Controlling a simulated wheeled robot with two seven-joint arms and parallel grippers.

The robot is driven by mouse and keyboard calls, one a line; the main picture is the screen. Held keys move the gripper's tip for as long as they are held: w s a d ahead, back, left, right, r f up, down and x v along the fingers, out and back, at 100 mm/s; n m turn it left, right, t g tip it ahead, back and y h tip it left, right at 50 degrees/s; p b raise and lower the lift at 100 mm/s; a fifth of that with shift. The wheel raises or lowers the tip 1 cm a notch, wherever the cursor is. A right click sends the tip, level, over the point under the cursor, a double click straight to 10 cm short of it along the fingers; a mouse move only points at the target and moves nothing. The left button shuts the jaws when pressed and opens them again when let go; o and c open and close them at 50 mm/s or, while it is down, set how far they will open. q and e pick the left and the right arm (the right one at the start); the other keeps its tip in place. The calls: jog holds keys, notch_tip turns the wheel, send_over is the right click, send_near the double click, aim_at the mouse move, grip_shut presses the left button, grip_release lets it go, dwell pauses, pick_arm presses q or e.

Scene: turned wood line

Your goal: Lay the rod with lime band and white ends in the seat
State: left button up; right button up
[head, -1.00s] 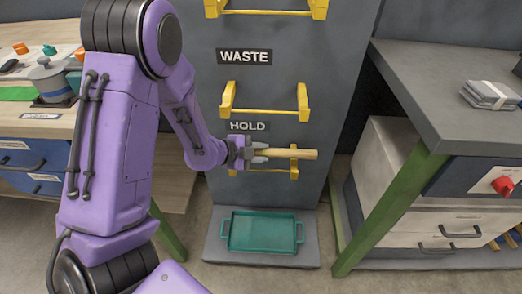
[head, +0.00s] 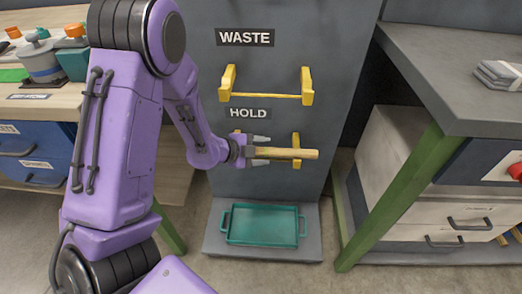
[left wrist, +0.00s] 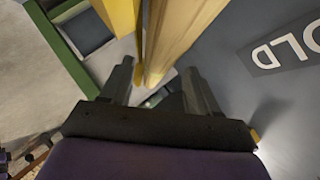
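The rod (head: 285,153) is plain light wood where it shows; I see no lime band or white ends on it. It lies level across the lowest yellow seat (head: 296,139), below the HOLD label, its right end jutting past the right hook. Whether it rests fully in the hooks I cannot tell. My left gripper (head: 264,151) is at the rod's left part, its fingers spread above and below it with gaps. In the left wrist view the rod (left wrist: 178,35) runs between the open fingers (left wrist: 158,80), beside a yellow hook (left wrist: 122,18). My right gripper is out of view.
Another yellow seat (head: 266,96) is higher on the grey panel (head: 333,40), between the WASTE (head: 245,38) and HOLD (head: 248,113) labels. A green tray (head: 263,225) lies at the panel's foot.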

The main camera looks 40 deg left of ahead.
pick_arm(q)
jog(key=p+v, duration=0.2)
jog(key=v, duration=0.8)
jog(key=shift+s+p, duration=0.25)
jog(key=shift+p, duration=0.1)
jog(key=shift+a, duration=0.1)
